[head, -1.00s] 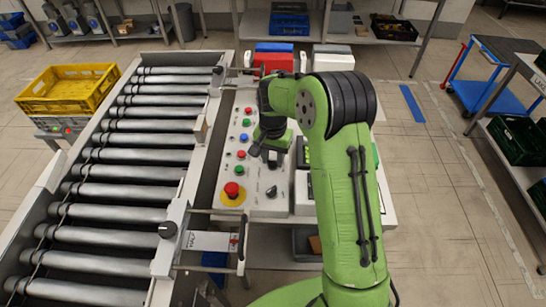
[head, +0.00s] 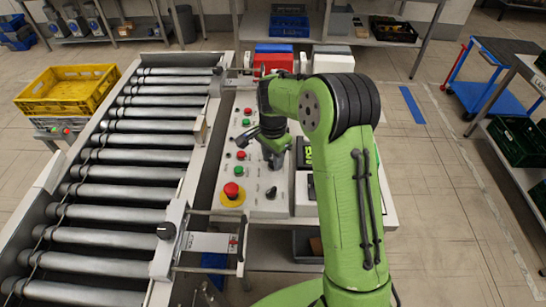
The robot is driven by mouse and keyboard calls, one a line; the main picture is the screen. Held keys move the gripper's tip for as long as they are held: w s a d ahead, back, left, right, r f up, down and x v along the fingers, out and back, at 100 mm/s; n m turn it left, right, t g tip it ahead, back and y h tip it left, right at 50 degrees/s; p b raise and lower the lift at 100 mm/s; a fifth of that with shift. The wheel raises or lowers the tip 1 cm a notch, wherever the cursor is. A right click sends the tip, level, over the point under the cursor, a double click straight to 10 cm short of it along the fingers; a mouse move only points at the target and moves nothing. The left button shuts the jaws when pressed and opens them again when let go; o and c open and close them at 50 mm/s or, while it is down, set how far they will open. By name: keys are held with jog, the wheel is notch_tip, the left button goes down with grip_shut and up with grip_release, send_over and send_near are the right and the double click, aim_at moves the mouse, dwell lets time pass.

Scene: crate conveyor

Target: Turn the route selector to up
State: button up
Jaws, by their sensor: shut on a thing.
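The control panel (head: 262,205) stands to the right of the roller conveyor. My gripper (head: 272,163) is over the panel's right half, tilted, with its fingers down at the panel face. It is shut on the route selector, which is mostly hidden by the fingers and wrist, so I cannot read its position or label. A separate small black knob (head: 271,192) shows on the panel in front of my gripper, apart from it.
A red emergency stop (head: 231,190) on a yellow base, a green button (head: 239,171) and a red button (head: 241,155) sit close by. The roller conveyor (head: 120,190) runs along the left, with a yellow crate (head: 68,90) beyond it. A blue cart (head: 490,85) stands far right.

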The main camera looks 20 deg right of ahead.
jog(key=o, duration=1)
jog(key=shift+o, duration=0.2)
jog(key=shift+r, duration=0.1)
notch_tip(320, 180, up, 16)
jog(key=p, duration=0.3)
jog(key=shift+f, duration=0.2)
